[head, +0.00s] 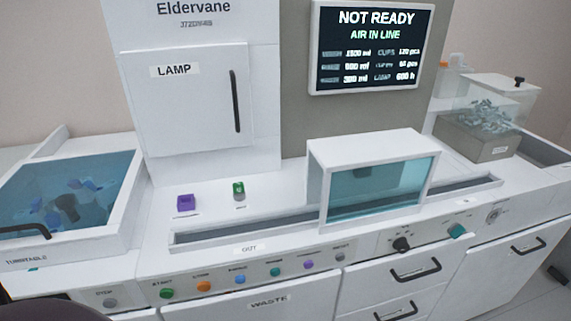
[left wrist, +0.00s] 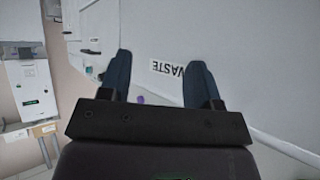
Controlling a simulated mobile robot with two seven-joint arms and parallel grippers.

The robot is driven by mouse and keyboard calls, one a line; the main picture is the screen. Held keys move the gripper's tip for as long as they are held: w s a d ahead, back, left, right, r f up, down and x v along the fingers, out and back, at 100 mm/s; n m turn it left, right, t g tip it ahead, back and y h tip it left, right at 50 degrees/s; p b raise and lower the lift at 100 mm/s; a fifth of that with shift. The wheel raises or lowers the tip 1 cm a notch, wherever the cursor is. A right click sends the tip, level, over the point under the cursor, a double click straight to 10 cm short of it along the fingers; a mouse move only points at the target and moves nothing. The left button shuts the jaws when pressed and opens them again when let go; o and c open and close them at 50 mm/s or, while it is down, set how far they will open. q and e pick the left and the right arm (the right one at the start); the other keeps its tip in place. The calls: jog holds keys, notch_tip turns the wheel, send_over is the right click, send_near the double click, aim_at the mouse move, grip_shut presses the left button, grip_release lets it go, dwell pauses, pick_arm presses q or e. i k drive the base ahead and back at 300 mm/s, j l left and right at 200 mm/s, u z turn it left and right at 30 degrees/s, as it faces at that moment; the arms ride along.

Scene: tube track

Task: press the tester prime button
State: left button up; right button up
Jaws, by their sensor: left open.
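The tester (head: 220,260) is a white machine with a row of coloured buttons along its front edge. From left these are a green button (head: 166,293), an orange button (head: 204,286), a blue button (head: 240,279), a teal button (head: 275,272), a purple button (head: 309,265) and a grey button (head: 340,257). Their small labels are too blurred to tell surely which says prime. My left gripper (left wrist: 160,82) is open and empty in the left wrist view, facing the panel with the WASTE label (left wrist: 167,69). My right gripper is not in view.
The screen (head: 370,48) reads NOT READY, AIR IN LINE. A separate grey stop button (head: 110,302) sits left of the row. A glass-fronted cover (head: 380,188) stands over the track. A blue turntable bin (head: 70,205) is at left; drawer handles (head: 415,270) protrude at right.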

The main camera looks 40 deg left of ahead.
aim_at(240, 280)
jog(key=i+j+u, duration=0.1)
jog(key=u, duration=1.05)
